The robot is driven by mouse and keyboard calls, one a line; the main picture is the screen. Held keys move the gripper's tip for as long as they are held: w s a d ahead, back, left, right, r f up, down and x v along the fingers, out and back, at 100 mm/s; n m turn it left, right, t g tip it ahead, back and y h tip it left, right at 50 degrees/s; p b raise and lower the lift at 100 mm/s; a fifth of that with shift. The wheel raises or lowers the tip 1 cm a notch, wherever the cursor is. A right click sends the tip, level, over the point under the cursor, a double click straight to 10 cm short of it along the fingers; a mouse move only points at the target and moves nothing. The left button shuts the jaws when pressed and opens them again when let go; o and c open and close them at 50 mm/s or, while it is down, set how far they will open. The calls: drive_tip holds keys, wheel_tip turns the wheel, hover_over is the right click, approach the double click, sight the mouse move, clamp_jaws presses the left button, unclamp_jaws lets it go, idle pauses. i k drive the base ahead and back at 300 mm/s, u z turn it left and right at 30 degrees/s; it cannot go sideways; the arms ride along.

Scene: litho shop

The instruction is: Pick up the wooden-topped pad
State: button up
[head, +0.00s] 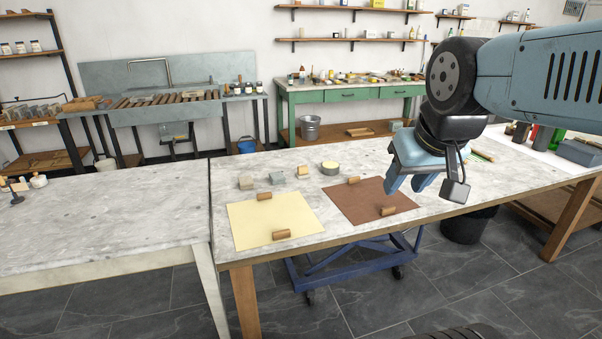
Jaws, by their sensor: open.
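Several small items stand in a row at the back of the marble-topped table (225,220). One is a small block with a tan, wood-like top (303,171), which may be the wooden-topped pad; it is too small to be sure. Left of it are two greyish blocks (277,178) (246,183). Right of it is a round tin (330,167) with a pale yellow top. My gripper (408,187) is open, pointing down, to the right of these items and above the table, apart from them. Nothing shows between its fingers.
A cream sheet (250,221) and a brown sheet (345,203) lie on the table, each with two wooden cylinders on it. Another marble table (110,215) adjoins at left. A blue trolley (345,262) stands underneath. Bottles and a grey box (580,151) sit at the right end.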

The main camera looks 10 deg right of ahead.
sight(302, 171)
drive_tip(key=z, duration=0.25)
drive_tip(key=i, duration=1.55)
drive_tip(key=u, duration=0.55)
